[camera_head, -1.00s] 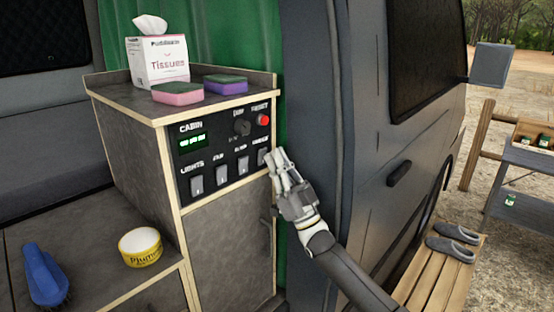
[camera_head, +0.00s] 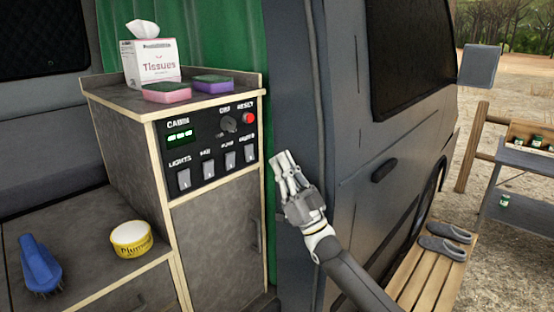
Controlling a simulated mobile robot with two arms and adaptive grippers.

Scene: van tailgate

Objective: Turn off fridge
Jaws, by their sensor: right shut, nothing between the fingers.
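A black control panel (camera_head: 208,150) is set in the front of a grey cabinet with pale wood edging. It has a green lit display (camera_head: 180,136), a dial (camera_head: 229,124), a red reset button (camera_head: 249,118) and a row of several light rocker switches. The leftmost is the lights switch (camera_head: 183,180); the rightmost switch (camera_head: 250,154) has a label too blurred to read surely. I cannot tell which way the switches are tipped. My right gripper (camera_head: 282,161) is shut and empty, right of the panel and apart from it. My left gripper is out of view.
A tissue box (camera_head: 152,65) and two sponges (camera_head: 167,93) (camera_head: 213,85) lie on the cabinet top. A blue brush (camera_head: 39,265) and a yellow-labelled tub (camera_head: 131,239) are on the lower surface. The van's door (camera_head: 400,130) stands close at the right, above a bench with slippers (camera_head: 442,247).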

